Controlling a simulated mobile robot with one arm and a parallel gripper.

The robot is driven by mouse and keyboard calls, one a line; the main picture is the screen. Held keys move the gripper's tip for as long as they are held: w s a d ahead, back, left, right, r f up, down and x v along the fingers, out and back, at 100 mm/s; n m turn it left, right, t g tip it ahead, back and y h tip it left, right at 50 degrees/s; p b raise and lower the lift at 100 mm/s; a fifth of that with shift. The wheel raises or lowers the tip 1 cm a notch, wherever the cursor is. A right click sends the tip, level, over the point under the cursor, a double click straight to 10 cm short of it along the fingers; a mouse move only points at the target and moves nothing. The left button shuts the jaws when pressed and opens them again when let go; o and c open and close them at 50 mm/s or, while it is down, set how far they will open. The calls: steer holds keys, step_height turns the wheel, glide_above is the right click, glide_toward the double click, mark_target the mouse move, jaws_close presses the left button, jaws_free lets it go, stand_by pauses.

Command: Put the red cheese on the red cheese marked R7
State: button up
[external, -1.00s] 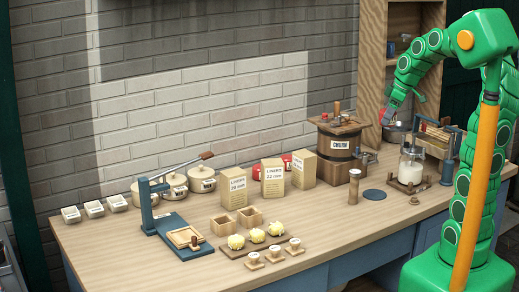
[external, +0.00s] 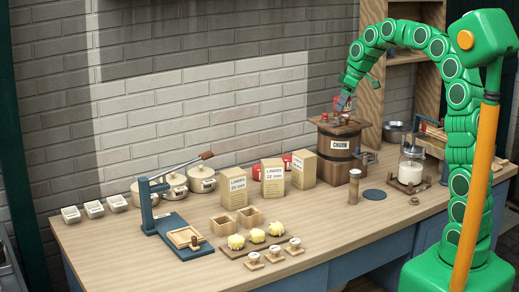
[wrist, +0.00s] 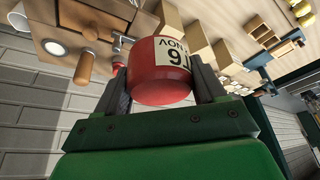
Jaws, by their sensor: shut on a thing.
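My gripper (external: 343,104) is above the churn in the external view. In the wrist view it is shut on a red cheese (wrist: 162,84), a round block with a pale label; the writing on the label is upside down, reading NOV and a number. Other red cheeses (external: 287,161) stand at the back of the bench, partly hidden behind cardboard boxes. No R7 mark is readable. A small red thing (wrist: 118,66) shows beside the left finger in the wrist view; I cannot tell what it is.
A milk jar (external: 411,168) and a tall shelf (external: 372,70) are at the right.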

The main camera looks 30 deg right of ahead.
steer(key=w+a, duration=0.8)
steer(key=a, duration=0.6)
steer(key=n, duration=0.1)
glide_toward(257, 166)
steer(key=shift+w+a+f, duration=0.4)
steer(key=shift+a+f, duration=0.25)
steer(key=shift+a, duration=0.05)
steer(key=shift+w+a+f, duration=0.1)
steer(key=shift+w+f, duration=0.1)
steer(key=shift+w, duration=0.1)
steer(key=shift+w+f, duration=0.15)
steer(key=shift+f, duration=1.7)
steer(key=shift+f, duration=0.1)
